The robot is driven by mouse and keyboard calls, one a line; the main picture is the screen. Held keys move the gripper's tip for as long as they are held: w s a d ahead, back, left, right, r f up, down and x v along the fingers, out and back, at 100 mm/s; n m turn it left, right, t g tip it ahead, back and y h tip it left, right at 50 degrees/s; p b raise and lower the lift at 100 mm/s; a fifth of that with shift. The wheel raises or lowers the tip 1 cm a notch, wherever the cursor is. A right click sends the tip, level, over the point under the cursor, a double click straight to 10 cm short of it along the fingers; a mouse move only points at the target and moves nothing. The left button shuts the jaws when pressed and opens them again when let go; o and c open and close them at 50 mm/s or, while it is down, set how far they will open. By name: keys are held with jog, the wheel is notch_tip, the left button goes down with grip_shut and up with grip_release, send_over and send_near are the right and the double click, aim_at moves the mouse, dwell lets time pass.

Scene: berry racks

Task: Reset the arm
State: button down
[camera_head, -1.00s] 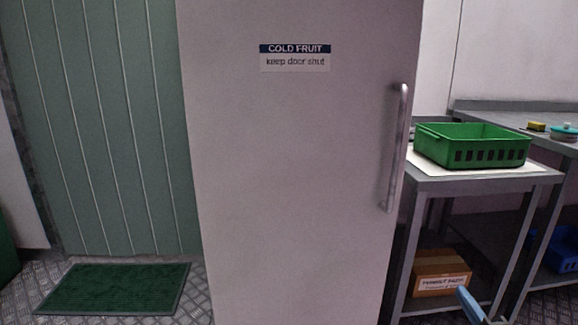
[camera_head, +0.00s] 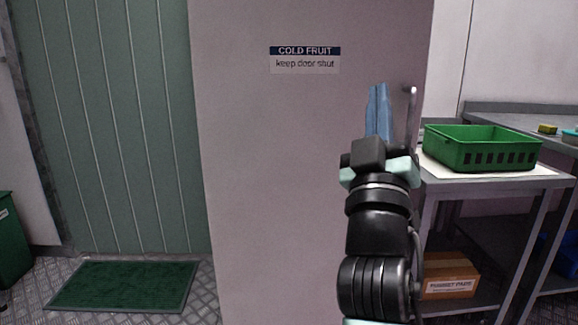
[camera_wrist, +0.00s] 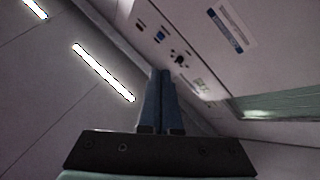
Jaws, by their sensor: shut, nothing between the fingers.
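My gripper (camera_head: 378,90) points upward in the head view, in front of the right side of the white cold fruit door. Its two blue fingers are together and hold nothing. The fingers also show in the wrist view (camera_wrist: 162,78), close side by side. The door (camera_head: 270,180) looks shut and bears a "COLD FRUIT keep door shut" sign (camera_head: 305,60). Its vertical metal handle (camera_head: 412,105) is just right of the fingers and partly hidden by my arm. I cannot tell how far the fingers are from the door.
A green crate (camera_head: 480,150) stands on a metal table at right, with a cardboard box (camera_head: 450,275) on the shelf below. A green mat (camera_head: 125,286) lies on the floor at left, by a green panelled wall (camera_head: 110,130). A green bin (camera_head: 12,240) stands far left.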

jog(key=s+a+r+m+t+y, duration=0.1)
jog(key=s+a+r+y, duration=0.1)
jog(key=s+a+r, duration=0.3)
jog(key=s+a+m+y, duration=0.1)
jog(key=s+a+y, duration=0.15)
jog(key=s, duration=0.55)
jog(key=s+a+r+m+t+y, duration=0.1)
jog(key=s+a+r, duration=0.25)
jog(key=s, duration=0.25)
notch_tip(320, 180, up, 38)
jog(key=p, duration=3.8)
jog(key=shift+a, duration=0.4)
jog(key=shift+s, duration=0.1)
